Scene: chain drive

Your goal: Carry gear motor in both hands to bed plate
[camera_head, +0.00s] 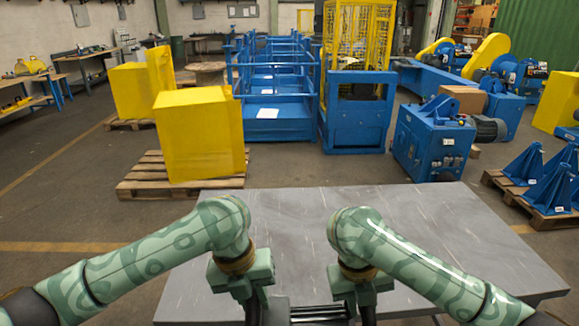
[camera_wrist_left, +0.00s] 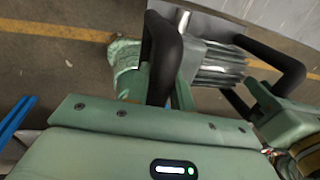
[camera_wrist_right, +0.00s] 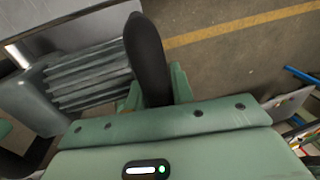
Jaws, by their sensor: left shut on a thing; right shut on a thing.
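The gear motor (camera_head: 312,313) is grey with a ribbed body and black handles, and shows only partly at the bottom of the head view. Its ribs show in the left wrist view (camera_wrist_left: 220,65) and right wrist view (camera_wrist_right: 88,75). My left gripper (camera_head: 252,290) is shut on one black handle (camera_wrist_left: 163,55). My right gripper (camera_head: 357,292) is shut on the other black handle (camera_wrist_right: 147,55). Both grippers are at the near edge of a flat grey slab (camera_head: 410,215). I cannot tell whether this slab is the bed plate.
Beyond the slab, a yellow block (camera_head: 198,135) stands on a wooden pallet (camera_head: 150,187). Blue machine frames (camera_head: 275,95) and a blue machine (camera_head: 430,140) stand behind. Blue brackets (camera_head: 545,178) lie on a pallet at right. The slab top looks clear.

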